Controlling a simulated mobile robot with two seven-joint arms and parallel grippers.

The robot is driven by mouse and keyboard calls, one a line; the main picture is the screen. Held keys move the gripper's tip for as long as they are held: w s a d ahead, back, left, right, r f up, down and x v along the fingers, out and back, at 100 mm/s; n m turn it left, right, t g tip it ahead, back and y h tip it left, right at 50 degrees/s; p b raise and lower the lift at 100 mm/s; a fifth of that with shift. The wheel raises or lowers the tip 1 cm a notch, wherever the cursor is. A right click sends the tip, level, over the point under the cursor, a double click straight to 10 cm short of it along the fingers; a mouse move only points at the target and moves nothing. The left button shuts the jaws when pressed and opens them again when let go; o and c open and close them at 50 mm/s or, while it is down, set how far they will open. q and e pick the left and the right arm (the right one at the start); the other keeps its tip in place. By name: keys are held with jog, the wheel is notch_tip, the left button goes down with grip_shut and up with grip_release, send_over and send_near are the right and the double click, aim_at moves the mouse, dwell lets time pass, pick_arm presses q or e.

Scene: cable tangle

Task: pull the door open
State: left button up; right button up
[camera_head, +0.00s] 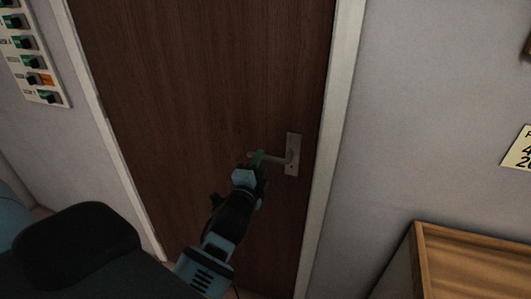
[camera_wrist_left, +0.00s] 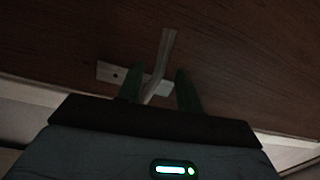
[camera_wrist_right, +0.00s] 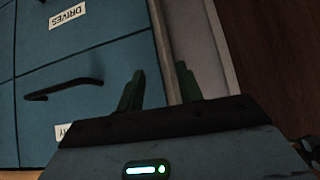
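The brown wooden door (camera_head: 200,90) stands in its pale frame and looks shut. A metal lever handle (camera_head: 278,159) on a plate (camera_head: 293,141) sits near its right edge. My left gripper (camera_head: 258,161) is at the free end of the lever. In the left wrist view the lever (camera_wrist_left: 167,48) runs between the two green fingers (camera_wrist_left: 160,86), which stand apart with gaps beside it; contact is not clear. My right gripper (camera_wrist_right: 159,88) is open and empty in the right wrist view, away from the handle. It does not show clearly in the head view.
A blue drawer cabinet (camera_wrist_right: 100,75) with a black pull (camera_wrist_right: 65,89) is close to my right gripper. A wooden-topped cabinet (camera_head: 475,255) stands right of the door. A switch panel (camera_head: 30,55) hangs on the left wall. A yellow sign (camera_head: 518,150) is on the right wall.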

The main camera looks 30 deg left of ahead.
pick_arm(q)
jog(key=x, duration=0.5)
jog(key=shift+w, duration=0.25)
grip_shut()
